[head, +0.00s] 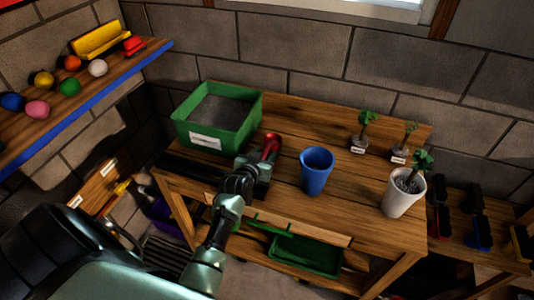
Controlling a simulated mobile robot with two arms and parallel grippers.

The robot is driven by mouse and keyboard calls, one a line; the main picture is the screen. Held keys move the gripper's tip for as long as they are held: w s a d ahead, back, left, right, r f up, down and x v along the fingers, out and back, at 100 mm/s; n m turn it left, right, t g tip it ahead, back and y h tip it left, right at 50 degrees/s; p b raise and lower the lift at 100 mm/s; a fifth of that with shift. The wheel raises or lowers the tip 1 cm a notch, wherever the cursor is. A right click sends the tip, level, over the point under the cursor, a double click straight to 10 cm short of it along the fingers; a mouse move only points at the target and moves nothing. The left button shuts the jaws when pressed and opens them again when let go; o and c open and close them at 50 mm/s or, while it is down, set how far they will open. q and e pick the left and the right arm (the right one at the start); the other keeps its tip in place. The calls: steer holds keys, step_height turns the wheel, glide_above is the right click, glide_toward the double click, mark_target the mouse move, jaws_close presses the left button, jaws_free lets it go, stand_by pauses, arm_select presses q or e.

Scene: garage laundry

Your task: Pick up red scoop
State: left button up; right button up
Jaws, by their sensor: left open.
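The red scoop (272,143) is on the wooden workbench, between the green soil bin and the blue cup. Part of it is hidden behind my left gripper (262,163). My left arm reaches up from the lower left over the bench's front edge. The left gripper is open and right at the near end of the scoop. I cannot tell whether its fingers touch the scoop. My right gripper is not in view.
The green bin of soil (184,136) stands left of the scoop. A blue cup (315,173) stands close on the right. A white pot with a plant (402,198) and two seedlings (363,130) are farther right. A blue-edged shelf (90,99) with balls is upper left.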

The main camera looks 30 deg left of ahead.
arm_select(q)
steer(key=shift+w, duration=0.1)
jaws_close()
step_height(320, 180, up, 20)
stand_by(0.6)
